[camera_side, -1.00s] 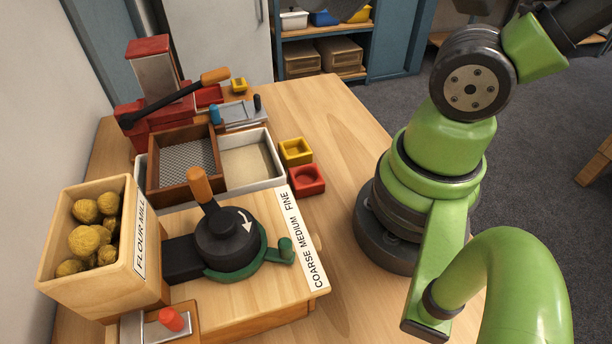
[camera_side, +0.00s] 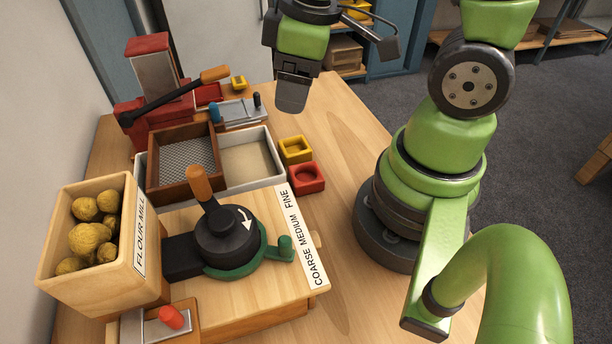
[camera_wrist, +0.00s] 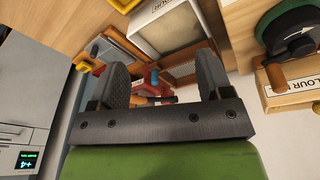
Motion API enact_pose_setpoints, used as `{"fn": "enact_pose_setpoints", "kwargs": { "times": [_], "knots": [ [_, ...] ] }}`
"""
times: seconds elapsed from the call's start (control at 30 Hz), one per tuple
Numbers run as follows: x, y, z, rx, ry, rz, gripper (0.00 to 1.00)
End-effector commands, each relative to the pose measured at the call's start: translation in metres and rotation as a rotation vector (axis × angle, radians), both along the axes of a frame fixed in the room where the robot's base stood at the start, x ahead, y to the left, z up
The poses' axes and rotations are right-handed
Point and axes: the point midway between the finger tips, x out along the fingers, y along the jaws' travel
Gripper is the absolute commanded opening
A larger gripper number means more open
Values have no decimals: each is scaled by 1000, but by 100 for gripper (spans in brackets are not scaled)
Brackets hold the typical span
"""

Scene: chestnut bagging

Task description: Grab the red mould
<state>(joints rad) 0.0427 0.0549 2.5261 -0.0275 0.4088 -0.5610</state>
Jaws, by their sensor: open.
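The red mould (camera_side: 306,178) is a small square block with a round hollow. It lies on the bench in the side view, just in front of the yellow mould (camera_side: 295,150) and beside the white tray. My gripper (camera_side: 292,106) hangs in the air toward the back of the bench, apart from both moulds. In the wrist view its two dark fingers (camera_wrist: 165,72) stand apart with nothing held between them. The yellow mould is partly visible at the top of the wrist view (camera_wrist: 124,4). I cannot make out the red mould there.
The flour mill (camera_side: 228,240) with its upright wooden handle stands in front of the moulds. A brown sieve box (camera_side: 180,190) and a white tray (camera_side: 268,146) lie left of them. A red lever press (camera_side: 150,125) stands behind. Bare bench (camera_side: 345,130) lies right of the moulds.

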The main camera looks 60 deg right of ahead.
Motion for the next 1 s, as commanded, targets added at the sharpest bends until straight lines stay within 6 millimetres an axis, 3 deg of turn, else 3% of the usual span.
{"fn": "enact_pose_setpoints", "kwargs": {
  "times": [0.1,0.23,0.7,1.0],
  "knots": [
    [-4,-5,-38,-39,108,172,72],
    [-9,-7,-64,-54,172,312,72],
    [-13,-8,-114,-57,209,396,72],
    [-13,-8,-131,-58,206,394,72]
  ]
}}
